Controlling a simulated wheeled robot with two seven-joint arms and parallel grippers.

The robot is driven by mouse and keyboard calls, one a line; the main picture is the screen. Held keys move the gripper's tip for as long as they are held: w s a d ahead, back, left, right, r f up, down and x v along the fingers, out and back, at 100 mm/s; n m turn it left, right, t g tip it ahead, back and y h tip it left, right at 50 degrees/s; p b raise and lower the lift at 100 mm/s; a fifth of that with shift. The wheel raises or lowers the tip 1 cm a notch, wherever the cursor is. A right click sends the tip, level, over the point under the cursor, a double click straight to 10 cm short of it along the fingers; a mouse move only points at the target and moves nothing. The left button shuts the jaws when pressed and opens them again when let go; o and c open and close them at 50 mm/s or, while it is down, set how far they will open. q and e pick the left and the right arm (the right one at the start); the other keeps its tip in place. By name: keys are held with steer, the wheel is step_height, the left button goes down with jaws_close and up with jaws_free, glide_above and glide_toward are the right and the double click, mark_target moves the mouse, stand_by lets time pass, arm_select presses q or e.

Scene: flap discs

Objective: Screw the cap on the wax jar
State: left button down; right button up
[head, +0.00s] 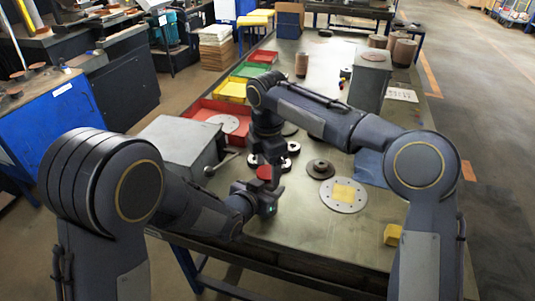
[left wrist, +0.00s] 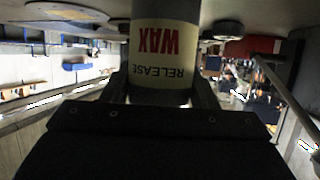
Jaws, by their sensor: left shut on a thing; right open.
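The wax jar (left wrist: 163,50) fills the middle of the left wrist view, its cream label reading "RELEASE WAX" upside down. My left gripper (head: 268,189) is shut on the jar; its fingers also show on either side of it in the left wrist view (left wrist: 162,92). The red cap (head: 264,172) shows just above my left gripper in the head view. My right gripper (head: 269,161) is open and points down right at the cap. The jar's mouth is hidden, so I cannot tell how the cap sits on it.
A grey box with a lever (head: 180,145) stands left of the grippers. Red (head: 205,112), yellow (head: 231,89) and green bins line the left edge. A yellow block (head: 392,235) lies near the front right.

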steer(key=shift+f, duration=0.3)
steer(key=c, duration=1)
steer(key=m, duration=0.3)
steer(key=o, duration=1.1)
steer(key=shift+r, duration=2.3)
steer(key=shift+c, duration=0.5)
